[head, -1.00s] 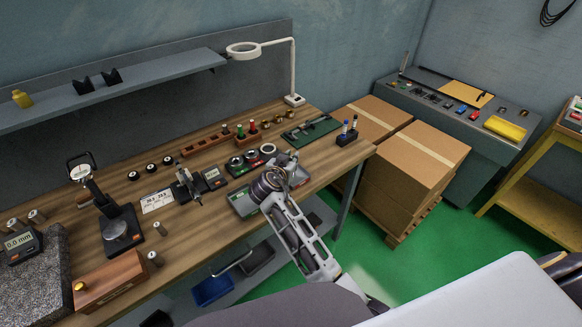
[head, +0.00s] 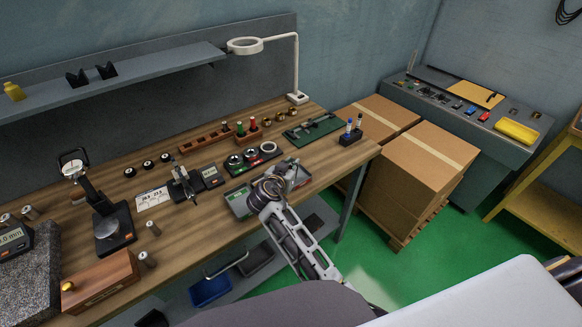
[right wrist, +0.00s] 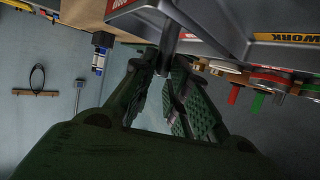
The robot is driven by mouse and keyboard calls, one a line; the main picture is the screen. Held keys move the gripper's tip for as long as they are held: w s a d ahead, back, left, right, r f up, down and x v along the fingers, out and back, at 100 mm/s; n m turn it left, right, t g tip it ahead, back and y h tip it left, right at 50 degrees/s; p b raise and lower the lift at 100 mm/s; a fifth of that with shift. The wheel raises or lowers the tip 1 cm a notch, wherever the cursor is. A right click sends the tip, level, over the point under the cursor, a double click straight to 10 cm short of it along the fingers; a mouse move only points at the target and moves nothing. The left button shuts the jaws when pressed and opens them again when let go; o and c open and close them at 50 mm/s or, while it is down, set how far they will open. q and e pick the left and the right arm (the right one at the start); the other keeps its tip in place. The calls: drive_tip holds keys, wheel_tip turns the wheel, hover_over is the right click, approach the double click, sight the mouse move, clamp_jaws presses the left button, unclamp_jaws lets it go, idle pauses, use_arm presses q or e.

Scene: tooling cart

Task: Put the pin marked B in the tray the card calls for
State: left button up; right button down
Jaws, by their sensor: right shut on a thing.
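My right gripper (head: 270,186) is low over the small trays at the bench's front edge; my own arm hides its fingertips in the head view. In the right wrist view its fingers (right wrist: 165,72) are shut on a grey metal pin (right wrist: 168,44). No letter on the pin is readable. The pin's far end is close to a grey tray with a red label (right wrist: 130,14); I cannot tell if they touch. A tray (right wrist: 285,55) with an orange "WORK" label is beside it. The white card (head: 153,199) stands on the bench, its text too small to read surely. My left gripper is out of view.
Cardboard boxes (head: 425,165) are right of the bench.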

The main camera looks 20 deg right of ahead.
drive_tip(key=c, duration=1.4)
unclamp_jaws()
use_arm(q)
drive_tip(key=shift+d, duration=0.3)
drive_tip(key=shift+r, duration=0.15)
use_arm(e)
drive_tip(key=shift+r, duration=0.15)
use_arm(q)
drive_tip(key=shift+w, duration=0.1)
